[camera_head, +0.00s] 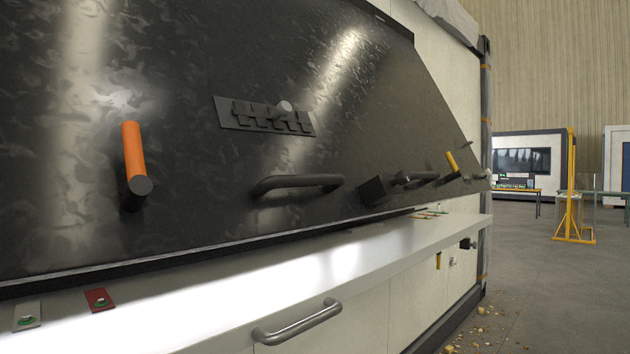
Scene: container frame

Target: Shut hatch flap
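The hatch flap (200,170) is a large dark, glossy panel across the left and middle of the head view. It leans outward, and its lower edge sits just above a white ledge (300,265), with a narrow dark gap between. On it are a dark bar handle (297,184), an orange-gripped lever (133,150) at left and a yellow-gripped lever (452,162) at right. A dark block latch (378,190) sits between the bar handle and the yellow lever. Neither of my grippers is in view.
Below the ledge is a white front with a metal handle (297,322). A red plate (99,299) and a pale plate (27,315) lie on the ledge. Small debris (481,311) lies on the floor. Open floor (560,290) extends right, with a yellow stand (572,200) farther back.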

